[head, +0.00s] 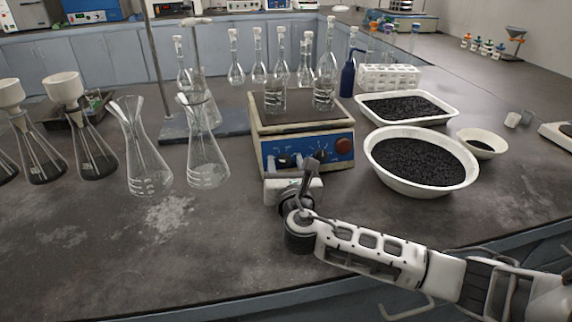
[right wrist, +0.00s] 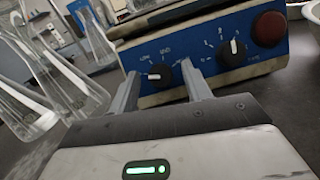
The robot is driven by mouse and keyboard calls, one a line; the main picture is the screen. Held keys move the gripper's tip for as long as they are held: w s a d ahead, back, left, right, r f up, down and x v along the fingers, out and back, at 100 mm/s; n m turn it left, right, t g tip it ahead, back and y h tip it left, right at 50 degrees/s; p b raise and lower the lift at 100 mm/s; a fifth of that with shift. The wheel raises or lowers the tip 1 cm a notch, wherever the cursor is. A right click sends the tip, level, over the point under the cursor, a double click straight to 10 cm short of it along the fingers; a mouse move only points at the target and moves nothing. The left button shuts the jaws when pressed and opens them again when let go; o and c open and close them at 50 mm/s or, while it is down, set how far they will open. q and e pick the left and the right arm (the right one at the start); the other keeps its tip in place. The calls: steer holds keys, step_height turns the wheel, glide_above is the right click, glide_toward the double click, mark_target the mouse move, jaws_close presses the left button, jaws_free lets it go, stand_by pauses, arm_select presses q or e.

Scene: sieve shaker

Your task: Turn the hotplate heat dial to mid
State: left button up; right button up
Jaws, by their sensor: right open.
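The hotplate (head: 262,145) has a blue front panel with a heat dial (right wrist: 159,75) on the left, marked LOW, MID and HIGH. The dial is black with a white mark that points left, near the LOW side. A second, time dial (right wrist: 232,48) and a red button (right wrist: 268,28) sit to its right. My right gripper (right wrist: 160,72) is open in front of the panel, one finger on each side of the heat dial in the picture. I cannot tell whether the fingers touch it. The right gripper (head: 296,163) partly covers the panel in the head view. My left gripper is not in view.
Glass flasks (head: 325,80) stand on the hotplate's top. Empty conical flasks (head: 148,165) stand to its left. A white bowl (head: 470,175) and a tray (head: 451,119) of black granules are to its right. The front left of the bench is clear.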

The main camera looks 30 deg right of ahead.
steer(key=shift+w+d, duration=0.1)
steer(key=shift+w, duration=0.1)
steer(key=c, duration=1)
